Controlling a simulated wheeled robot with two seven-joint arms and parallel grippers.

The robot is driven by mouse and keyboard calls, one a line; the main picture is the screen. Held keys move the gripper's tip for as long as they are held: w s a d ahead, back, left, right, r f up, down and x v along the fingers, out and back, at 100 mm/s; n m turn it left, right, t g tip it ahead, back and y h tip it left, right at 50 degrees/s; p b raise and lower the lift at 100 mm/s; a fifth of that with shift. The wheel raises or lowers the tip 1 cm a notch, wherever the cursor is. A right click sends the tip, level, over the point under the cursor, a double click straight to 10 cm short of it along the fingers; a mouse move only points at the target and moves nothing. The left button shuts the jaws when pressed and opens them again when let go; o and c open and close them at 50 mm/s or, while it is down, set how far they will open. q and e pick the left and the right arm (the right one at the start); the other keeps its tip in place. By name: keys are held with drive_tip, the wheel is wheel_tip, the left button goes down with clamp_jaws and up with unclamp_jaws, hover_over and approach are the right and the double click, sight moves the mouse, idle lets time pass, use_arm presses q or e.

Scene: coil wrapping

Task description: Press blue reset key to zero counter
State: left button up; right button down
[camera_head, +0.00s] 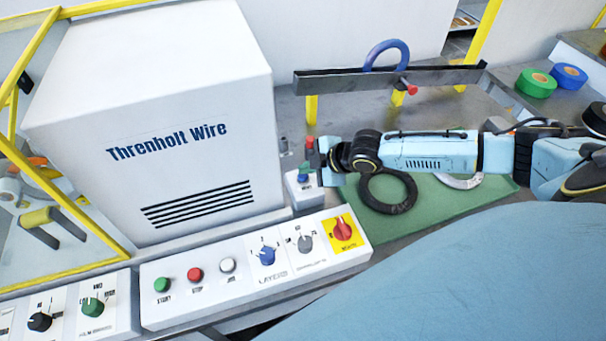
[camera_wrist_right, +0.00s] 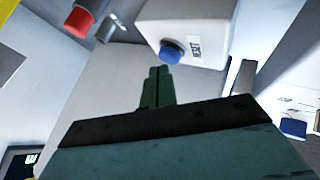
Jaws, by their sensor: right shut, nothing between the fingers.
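A small white box (camera_head: 304,190) stands beside the big white machine housing, with a blue key (camera_head: 303,179) on it. In the right wrist view the box (camera_wrist_right: 200,22) carries a label, and its round blue key (camera_wrist_right: 172,51) sticks out just beyond my fingertips. My right gripper (camera_head: 306,167) is at this box, its fingers shut and empty; they also show in the wrist view (camera_wrist_right: 158,72). Whether the fingertips touch the key, I cannot tell. I see no readable counter display. My left gripper is not in view.
The "Threnholt Wire" housing (camera_head: 160,110) stands left of my gripper. A control panel (camera_head: 255,295) with buttons and knobs lies in front. A black coil (camera_head: 388,205) lies on a green mat (camera_head: 440,215) under my right arm. A rail (camera_head: 340,82) stands behind.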

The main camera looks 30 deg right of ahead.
sight(307, 177)
drive_tip(key=shift+f, duration=0.55)
idle(0.7)
drive_tip(key=shift+r, duration=0.15)
drive_tip(key=shift+r+p, duration=0.75)
drive_tip(key=shift+r, duration=0.05)
wheel_tip(307, 177, up, 5)
drive_tip(key=p, duration=0.5)
drive_tip(key=shift+r, duration=0.1)
idle(0.7)
